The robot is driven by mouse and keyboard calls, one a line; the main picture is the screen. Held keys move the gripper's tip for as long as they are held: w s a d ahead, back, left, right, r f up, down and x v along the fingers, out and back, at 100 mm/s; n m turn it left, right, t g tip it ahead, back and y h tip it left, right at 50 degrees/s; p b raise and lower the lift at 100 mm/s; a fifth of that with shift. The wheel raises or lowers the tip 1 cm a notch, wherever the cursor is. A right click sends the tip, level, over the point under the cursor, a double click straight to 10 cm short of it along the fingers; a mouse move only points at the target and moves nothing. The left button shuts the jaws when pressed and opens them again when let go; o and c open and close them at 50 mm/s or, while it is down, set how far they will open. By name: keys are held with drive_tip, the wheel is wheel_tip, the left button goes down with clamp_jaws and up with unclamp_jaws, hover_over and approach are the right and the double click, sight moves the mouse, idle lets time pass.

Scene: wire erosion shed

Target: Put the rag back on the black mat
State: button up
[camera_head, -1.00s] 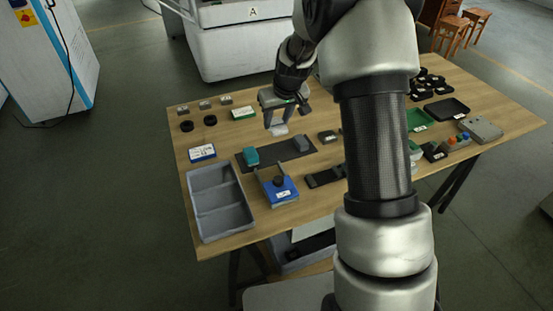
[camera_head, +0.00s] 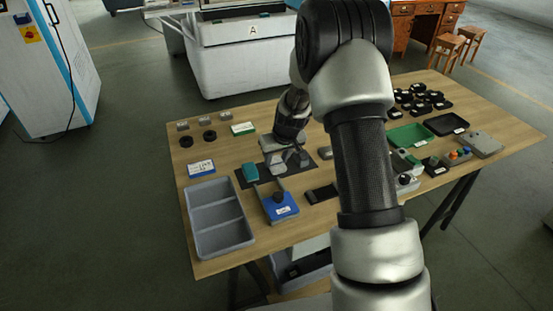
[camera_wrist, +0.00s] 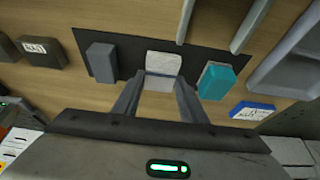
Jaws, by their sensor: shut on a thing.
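The rag (camera_wrist: 164,64) is a small whitish-grey piece between the fingertips in the wrist view. My gripper (camera_wrist: 160,82) is shut on it. The black mat (camera_wrist: 133,58) lies beneath, and the rag shows against its middle part. I cannot tell whether the rag touches the mat. In the head view my gripper (camera_head: 287,160) is low over the black mat (camera_head: 241,183), and the rag is mostly hidden there. A teal block (camera_wrist: 217,80) and a grey block (camera_wrist: 101,62) are on the mat, on either side of the rag and apart from it.
A grey divided tray (camera_head: 217,212) stands at the table's left front. A blue device with a black knob (camera_head: 279,206) is just in front of the mat. A white-and-blue labelled box (camera_head: 200,168) lies left of it. Green (camera_head: 408,135) and black (camera_head: 446,124) trays are at the right.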

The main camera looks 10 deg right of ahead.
drive_tip(key=shift+f, duration=0.25)
drive_tip(key=o, duration=0.9)
drive_tip(key=shift+r, duration=0.1)
drive_tip(key=shift+o, duration=0.2)
